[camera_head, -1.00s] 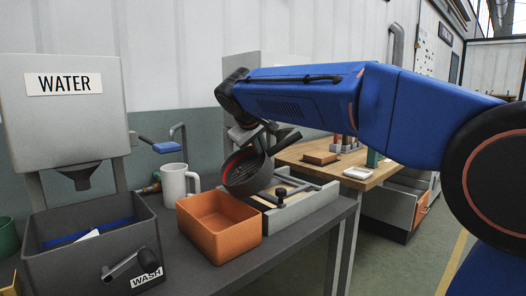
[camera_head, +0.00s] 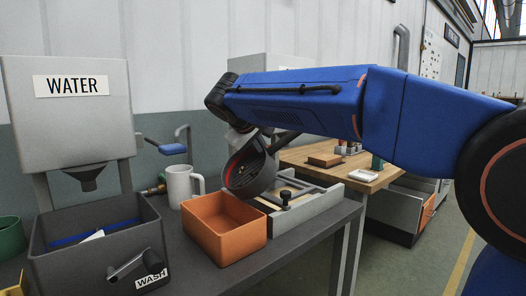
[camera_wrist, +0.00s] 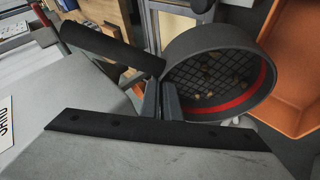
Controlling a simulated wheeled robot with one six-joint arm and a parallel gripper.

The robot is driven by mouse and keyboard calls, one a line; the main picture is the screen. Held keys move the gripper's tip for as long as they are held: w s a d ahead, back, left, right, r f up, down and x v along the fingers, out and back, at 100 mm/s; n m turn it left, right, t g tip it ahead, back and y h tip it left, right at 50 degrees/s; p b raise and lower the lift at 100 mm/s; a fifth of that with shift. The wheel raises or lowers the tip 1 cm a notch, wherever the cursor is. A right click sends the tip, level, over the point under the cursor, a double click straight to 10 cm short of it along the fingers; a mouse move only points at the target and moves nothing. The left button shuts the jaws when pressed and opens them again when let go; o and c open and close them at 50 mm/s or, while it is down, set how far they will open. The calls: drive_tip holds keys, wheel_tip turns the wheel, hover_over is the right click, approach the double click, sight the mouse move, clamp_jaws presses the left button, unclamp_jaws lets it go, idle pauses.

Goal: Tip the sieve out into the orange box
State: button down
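The sieve (camera_head: 250,178) is a round dark grey pan with a black mesh, a red inner band and a dark handle. It hangs steeply tilted above the back right part of the orange box (camera_head: 238,248), its open side facing left. In the wrist view the sieve (camera_wrist: 215,40) shows a few tan bits on its mesh, and the orange box (camera_wrist: 300,65) is beyond it at the right. My gripper (camera_wrist: 162,100) is shut on the sieve's handle (camera_wrist: 110,46). The fingertips are partly hidden. The box floor that shows in the head view looks empty.
A dark grey WASH bin (camera_head: 95,262) stands left of the box, with a white mug (camera_head: 180,186) behind. A grey fixture (camera_head: 318,208) sits close on the right. The WATER dispenser (camera_head: 68,110) rises at the back left. A wooden table (camera_head: 345,178) stands farther back.

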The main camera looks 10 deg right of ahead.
drive_tip(key=shift+s+a+r+n+t+h, duration=0.15)
drive_tip(key=shift+s+a+r+t+h, duration=0.2)
drive_tip(key=shift+a+r, duration=0.2)
drive_tip(key=shift+s+a+r+n+t+h, duration=0.15)
drive_tip(key=shift+s+a+r+t+h, duration=0.2)
drive_tip(key=shift+a+r, duration=0.15)
drive_tip(key=shift+s+a+h, duration=0.2)
drive_tip(key=shift+a+h, duration=0.05)
drive_tip(key=shift+h, duration=0.05)
idle(0.3)
drive_tip(key=shift+s+a+t, duration=0.15)
drive_tip(key=shift+a+t, duration=0.1)
drive_tip(key=shift+t, duration=0.15)
drive_tip(key=shift+s+a+t+h, duration=0.25)
drive_tip(key=shift+a+t+h, duration=0.05)
drive_tip(key=shift+a+h, duration=0.1)
drive_tip(key=shift+n+t+h, duration=0.5)
drive_tip(key=shift+s+a+r, duration=0.15)
drive_tip(key=shift+a+r, duration=0.1)
drive_tip(key=shift+r, duration=0.35)
drive_tip(key=shift+s+a+r, duration=0.2)
drive_tip(key=shift+a+r, duration=0.05)
drive_tip(key=shift+r, duration=0.35)
drive_tip(key=shift+s+a+r, duration=0.15)
drive_tip(key=shift+a+r, duration=0.1)
drive_tip(key=shift+r, duration=0.35)
